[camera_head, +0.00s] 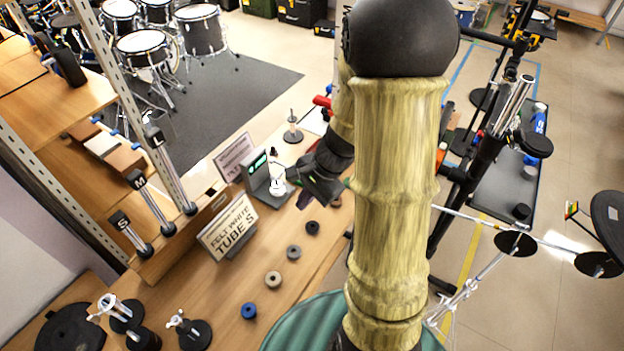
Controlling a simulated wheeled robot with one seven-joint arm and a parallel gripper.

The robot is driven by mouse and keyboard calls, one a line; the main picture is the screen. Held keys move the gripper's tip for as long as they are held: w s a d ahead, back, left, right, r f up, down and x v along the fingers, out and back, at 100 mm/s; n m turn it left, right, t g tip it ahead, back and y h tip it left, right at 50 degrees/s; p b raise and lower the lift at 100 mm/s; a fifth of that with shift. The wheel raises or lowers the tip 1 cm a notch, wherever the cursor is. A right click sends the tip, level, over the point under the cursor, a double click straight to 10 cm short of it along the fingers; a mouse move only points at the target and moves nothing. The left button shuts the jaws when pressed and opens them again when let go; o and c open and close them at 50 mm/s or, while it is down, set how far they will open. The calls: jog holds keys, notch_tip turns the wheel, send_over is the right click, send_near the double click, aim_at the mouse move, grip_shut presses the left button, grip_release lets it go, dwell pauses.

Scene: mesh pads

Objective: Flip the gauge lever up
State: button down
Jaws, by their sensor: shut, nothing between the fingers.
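The gauge (254,176) is a grey stand-like device with a green-lit display on the wooden bench. A small white part (277,184) is at its right side, with a small dark knob above it. The lever is too small to make out clearly, so I cannot tell its position. My gripper (297,181) is dark and shut with nothing in it. It is just right of the gauge's white part. I cannot tell whether they touch. My arm hides the area to the right of the gripper.
A small post on a round base (292,133) stands beyond. Several ring-shaped pads lie in a row nearer me. Tubes marked S, M and L stand left.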

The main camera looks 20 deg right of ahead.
jog(key=w+d+f+m+t+b, duration=0.1)
jog(key=w+d+f+m+t, duration=0.2)
jog(key=d+m, duration=0.4)
jog(key=w+d+f+m+t+y+b, duration=0.1)
jog(key=w+d+f+m+t+b, duration=0.1)
jog(key=w+d+f+m+t, duration=0.2)
jog(key=w+d+f+m, duration=0.1)
jog(key=w+d+m, duration=0.2)
jog(key=w+m, duration=0.1)
jog(key=shift+w+d+f+m, duration=0.15)
jog(key=shift+w+f+m, duration=0.05)
jog(key=shift+f+m, duration=0.1)
jog(key=p+x, duration=0.1)
jog(key=x, duration=0.9)
jog(key=shift+w+r, duration=0.1)
jog(key=shift+r, duration=0.1)
jog(key=shift+r+p, duration=0.2)
jog(key=shift+p, duration=0.2)
jog(key=shift+r+p, duration=0.15)
jog(key=shift+p, duration=0.15)
